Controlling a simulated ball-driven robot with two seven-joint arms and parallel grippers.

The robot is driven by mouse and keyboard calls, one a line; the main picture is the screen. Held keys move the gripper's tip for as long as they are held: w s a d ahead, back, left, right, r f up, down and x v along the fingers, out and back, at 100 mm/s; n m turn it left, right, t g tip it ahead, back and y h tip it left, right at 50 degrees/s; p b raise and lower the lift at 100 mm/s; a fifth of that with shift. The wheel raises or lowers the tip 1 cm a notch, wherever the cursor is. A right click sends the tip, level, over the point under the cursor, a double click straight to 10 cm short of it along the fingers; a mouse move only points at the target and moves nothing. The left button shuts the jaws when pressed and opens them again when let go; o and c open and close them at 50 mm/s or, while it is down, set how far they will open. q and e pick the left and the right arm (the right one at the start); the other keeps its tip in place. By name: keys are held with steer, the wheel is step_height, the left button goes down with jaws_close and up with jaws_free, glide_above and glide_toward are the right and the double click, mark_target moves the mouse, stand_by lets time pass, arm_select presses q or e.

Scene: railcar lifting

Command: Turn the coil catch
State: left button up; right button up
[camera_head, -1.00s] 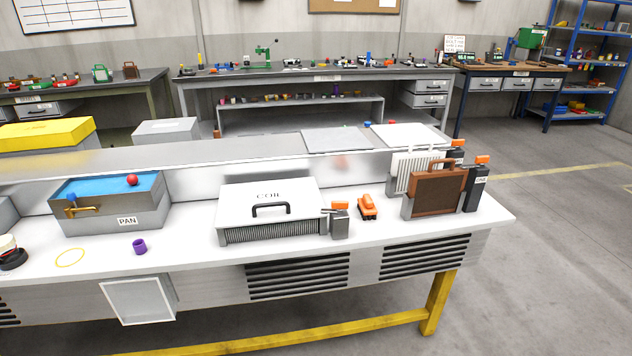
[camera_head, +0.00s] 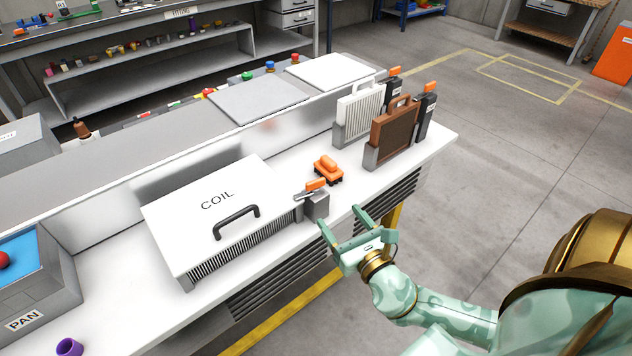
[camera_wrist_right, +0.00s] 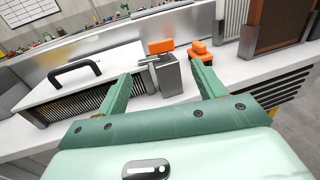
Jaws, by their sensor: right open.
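The coil catch is a grey block with an orange-tipped lever (camera_head: 316,184) at the right end of the white COIL cover (camera_head: 213,216), which has a black handle. The lever lies across the block's top, its grey arm reaching toward the cover. My right gripper (camera_head: 341,222) is open and empty, just in front of and to the right of the catch block, apart from it. In the right wrist view the catch (camera_wrist_right: 161,48) shows beyond and between the two open fingers (camera_wrist_right: 162,88). My left gripper is not in view.
An orange brush-like item (camera_head: 328,169) lies behind the catch. A brown-framed filter (camera_head: 392,136) and a white filter (camera_head: 358,112) stand in holders at the right. The PAN box (camera_head: 62,283) and a purple ring (camera_head: 69,347) are at the left.

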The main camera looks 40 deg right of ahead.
mark_target(317, 185)
steer(key=w, duration=0.4)
steer(key=w+d, duration=0.1)
steer(key=w, duration=0.4)
steer(key=w+d+b, duration=0.1)
steer(key=w, duration=0.3)
steer(key=shift+w+f, duration=0.1)
steer(key=shift+w, duration=0.05)
steer(key=c, duration=1)
